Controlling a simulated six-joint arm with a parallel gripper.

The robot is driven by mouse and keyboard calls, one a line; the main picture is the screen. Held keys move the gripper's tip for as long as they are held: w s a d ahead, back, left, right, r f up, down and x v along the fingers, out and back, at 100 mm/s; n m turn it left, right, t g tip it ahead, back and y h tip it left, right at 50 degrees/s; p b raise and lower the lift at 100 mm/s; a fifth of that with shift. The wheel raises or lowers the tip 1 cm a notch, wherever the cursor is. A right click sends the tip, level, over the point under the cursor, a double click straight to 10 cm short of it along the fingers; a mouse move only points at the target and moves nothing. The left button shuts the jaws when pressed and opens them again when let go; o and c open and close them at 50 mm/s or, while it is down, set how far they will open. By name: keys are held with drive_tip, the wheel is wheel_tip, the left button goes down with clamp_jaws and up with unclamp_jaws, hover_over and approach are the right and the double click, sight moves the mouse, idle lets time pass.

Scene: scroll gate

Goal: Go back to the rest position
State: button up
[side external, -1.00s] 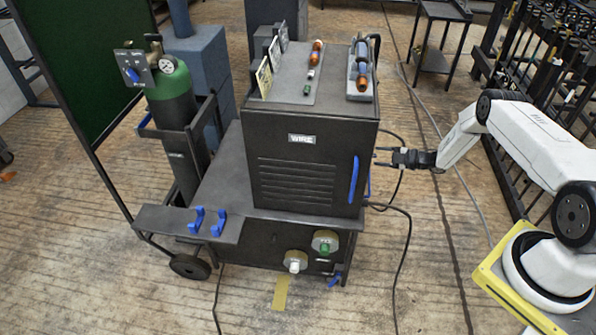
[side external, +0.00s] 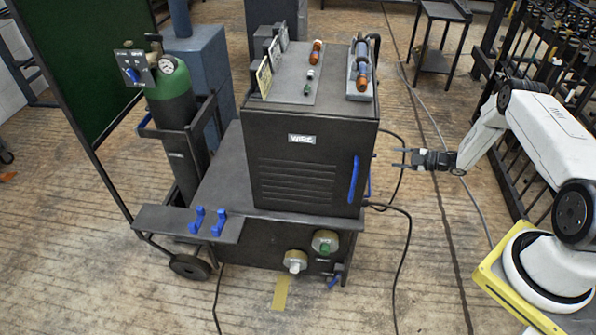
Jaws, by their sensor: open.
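My gripper (side external: 402,158) is open and empty. It points left and hangs in the air to the right of the black cabinet labelled WIRE (side external: 300,175). A gap separates its fingertips from the cabinet's right side. The cabinet door is shut, and its blue handle (side external: 354,180) is upright near the door's right edge.
The cabinet stands on a dark cart (side external: 215,185) with two blue hooks (side external: 208,221). A green gas cylinder (side external: 172,100) is at its left. Cables (side external: 407,235) run beside the cart. A black rack (side external: 545,60) stands behind my arm. The floor in front is mostly clear.

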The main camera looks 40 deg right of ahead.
drive_tip(key=w+d+r+m+h, duration=0.1)
drive_tip(key=w+r+m+h, duration=0.2)
drive_tip(key=w+r, duration=0.35)
drive_tip(key=w+d+r+m+h, duration=0.2)
drive_tip(key=w+r+m+h, duration=0.1)
drive_tip(key=r, duration=0.6)
drive_tip(key=a+r+m+g+h, duration=0.1)
drive_tip(key=a+r+m+h, duration=0.15)
drive_tip(key=r, duration=0.35)
drive_tip(key=a+r+m+g+h, duration=0.1)
drive_tip(key=a+r+m, duration=0.1)
drive_tip(key=r+m, duration=0.35)
drive_tip(key=s+a+f+m+g+y, duration=0.1)
drive_tip(key=s+a+g, duration=0.7)
drive_tip(key=s+a, duration=1.7)
drive_tip(key=shift+s+f+m+g+y, duration=0.3)
drive_tip(key=shift+s+m+g+y, duration=0.1)
drive_tip(key=shift+s+y, duration=0.6)
